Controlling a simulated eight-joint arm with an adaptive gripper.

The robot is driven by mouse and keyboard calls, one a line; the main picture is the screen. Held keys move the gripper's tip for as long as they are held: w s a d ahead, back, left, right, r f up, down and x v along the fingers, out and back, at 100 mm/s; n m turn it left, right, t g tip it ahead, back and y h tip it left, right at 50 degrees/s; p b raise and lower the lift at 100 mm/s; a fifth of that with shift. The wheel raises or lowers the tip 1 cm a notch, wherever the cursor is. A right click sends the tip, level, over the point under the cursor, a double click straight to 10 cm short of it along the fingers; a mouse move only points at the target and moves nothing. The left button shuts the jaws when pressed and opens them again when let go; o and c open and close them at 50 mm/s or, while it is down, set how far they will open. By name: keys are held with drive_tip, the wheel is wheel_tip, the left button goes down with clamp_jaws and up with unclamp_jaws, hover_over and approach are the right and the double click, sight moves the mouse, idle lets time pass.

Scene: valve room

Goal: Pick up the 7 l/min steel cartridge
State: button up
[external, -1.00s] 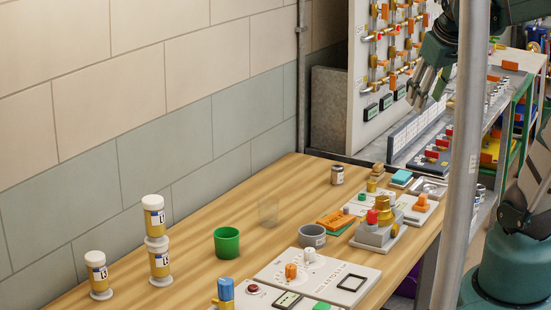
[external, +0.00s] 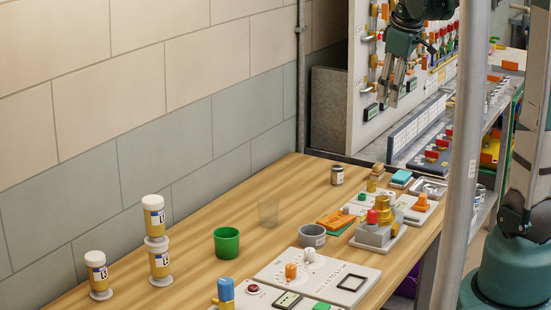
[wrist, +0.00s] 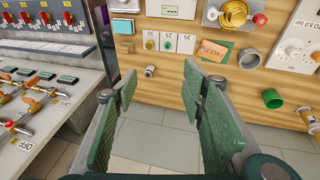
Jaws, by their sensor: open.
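A small steel-grey cylinder (external: 337,174) with a brownish top stands alone near the back of the wooden table. In the wrist view a short grey cylinder (wrist: 150,71) shows near the table edge, beyond the gap between my fingers. Several small metallic cylinders (external: 493,95) stand on the grey bench at the right. I cannot read a 7 l/min marking on any of them, so I cannot tell which is the named cartridge. My gripper (external: 390,98) is open and empty, pointing down in the air before the valve panel; its fingers (wrist: 160,92) are apart in the wrist view.
White-and-yellow labelled canisters (external: 159,261), two of them stacked, stand at the table's left. A green cup (external: 227,242), a grey bowl (external: 312,236) and a valve block (external: 376,236) occupy the wooden table. A pole (external: 464,170) crosses the external view. The back left tabletop is mostly clear.

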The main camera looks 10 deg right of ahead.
drive_tip(key=w+a+f+n+g, duration=0.1)
drive_tip(key=w+a+f+n, duration=0.15)
drive_tip(key=w+f, duration=0.35)
drive_tip(key=w+a+f+n+g, duration=0.1)
drive_tip(key=w+f+n, duration=0.25)
drive_tip(key=w, duration=0.45)
drive_tip(key=n+g+b, duration=0.1)
drive_tip(key=n+g, duration=0.1)
drive_tip(key=n, duration=0.2)
hover_over(337, 166)
wheel_tip(337, 166, down, 16)
drive_tip(key=shift+s+d+r, duration=0.1)
drive_tip(key=shift+f, duration=0.35)
drive_tip(key=shift+f, duration=1.3)
drive_tip(key=shift+f, duration=0.15)
drive_tip(key=shift+f, duration=2.45)
